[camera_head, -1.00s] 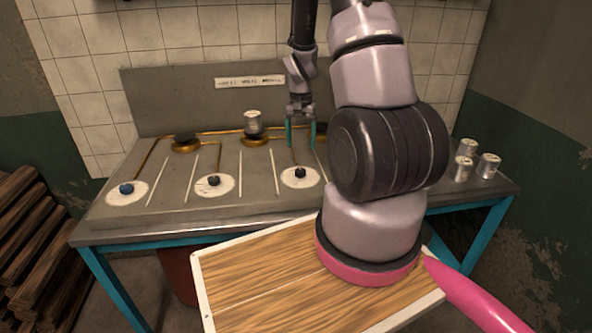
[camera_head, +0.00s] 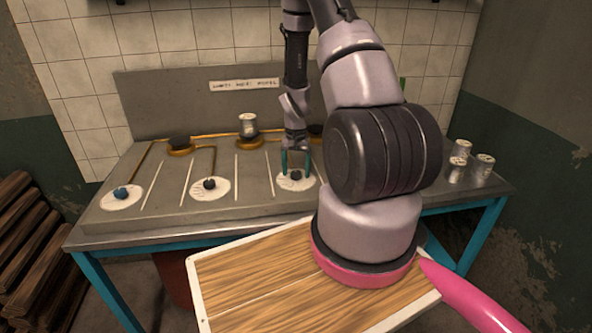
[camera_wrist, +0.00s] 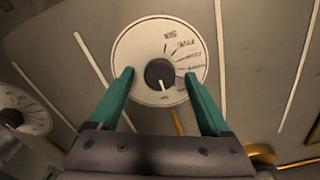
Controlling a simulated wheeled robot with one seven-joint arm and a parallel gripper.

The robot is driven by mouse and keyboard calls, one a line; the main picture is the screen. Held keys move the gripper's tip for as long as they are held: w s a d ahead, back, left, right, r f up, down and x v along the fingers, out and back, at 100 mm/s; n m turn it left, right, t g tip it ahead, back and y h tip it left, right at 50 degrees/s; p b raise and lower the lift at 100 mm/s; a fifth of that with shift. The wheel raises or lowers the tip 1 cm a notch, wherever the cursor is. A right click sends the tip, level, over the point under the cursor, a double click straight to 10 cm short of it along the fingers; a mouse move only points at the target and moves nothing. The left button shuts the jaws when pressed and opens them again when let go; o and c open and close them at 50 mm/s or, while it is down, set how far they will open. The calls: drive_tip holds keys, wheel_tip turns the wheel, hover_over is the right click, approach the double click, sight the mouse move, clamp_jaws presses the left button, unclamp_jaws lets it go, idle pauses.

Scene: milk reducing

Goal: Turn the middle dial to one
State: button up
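My arm may hide more. My gripper (camera_head: 297,165) is at the right-hand dial, its teal fingers apart. In the wrist view, my open gripper (camera_wrist: 162,100) has its fingers either side of a dark knob (camera_wrist: 160,73), with gaps on both sides. The knob's white pointer faces the picture's bottom, towards a small label. The plate's words run up to SIX; the smaller ones are hard to read.
A metal can (camera_head: 247,123) stands on a burner (camera_head: 249,142); another burner (camera_head: 180,144) is bare. Several cans (camera_head: 457,169) stand at the bench's right end. A labelled back panel (camera_head: 160,100) rises behind. Another dial (camera_wrist: 22,112) is at the wrist view's left edge.

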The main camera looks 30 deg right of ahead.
sight(296, 173)
clamp_jaws()
drive_tip(key=n, duration=0.5)
drive_tip(key=shift+o, duration=0.3)
unclamp_jaws()
wheel_tip(296, 173, up, 11)
drive_tip(key=shift+f, duration=0.1)
idle(0.5)
